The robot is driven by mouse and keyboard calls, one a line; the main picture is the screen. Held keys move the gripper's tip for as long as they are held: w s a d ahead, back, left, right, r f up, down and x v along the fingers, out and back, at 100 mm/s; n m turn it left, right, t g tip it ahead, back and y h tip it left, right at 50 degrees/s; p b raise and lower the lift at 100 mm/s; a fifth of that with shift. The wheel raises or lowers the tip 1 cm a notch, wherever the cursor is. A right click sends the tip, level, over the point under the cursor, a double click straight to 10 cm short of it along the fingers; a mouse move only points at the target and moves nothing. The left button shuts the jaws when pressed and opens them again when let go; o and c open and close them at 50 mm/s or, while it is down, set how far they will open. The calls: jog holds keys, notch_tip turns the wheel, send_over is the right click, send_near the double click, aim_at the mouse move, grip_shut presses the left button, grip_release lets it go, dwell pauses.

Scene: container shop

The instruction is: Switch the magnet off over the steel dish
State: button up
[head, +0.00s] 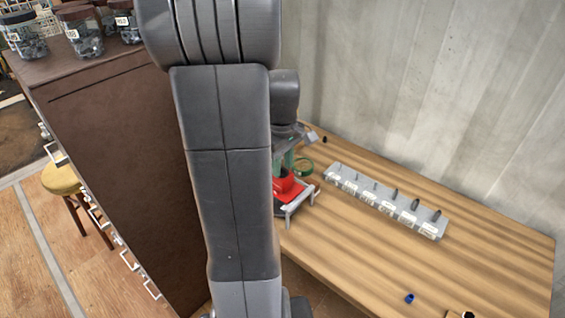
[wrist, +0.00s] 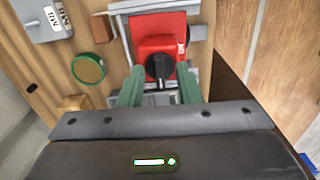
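A red block with a black knob (wrist: 160,68) on its face sits on a red plate (wrist: 178,25) in the wrist view. The red block (head: 285,184) also shows in the head view, partly behind my arm. My gripper (wrist: 160,88) has its two green fingers apart, one on each side of the knob, with a gap seen on both sides. The knob's setting is too small to read.
A pale metal frame (head: 300,198) borders the red plate near the table's left edge. A grey labelled rack (head: 385,200) with several pegs stands on the wooden table (head: 470,265). A small blue piece (head: 409,298) lies in front. A dark cabinet (head: 120,150) stands left.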

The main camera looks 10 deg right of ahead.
aim_at(282, 167)
jog(key=shift+r, duration=0.1)
notch_tip(282, 167, up, 14)
jog(key=shift+b, duration=0.4)
jog(key=shift+f, duration=0.3)
notch_tip(282, 167, down, 14)
jog(key=shift+r+p, duration=0.15)
jog(key=shift+p, duration=0.25)
jog(key=shift+r, duration=0.15)
dwell(0.3)
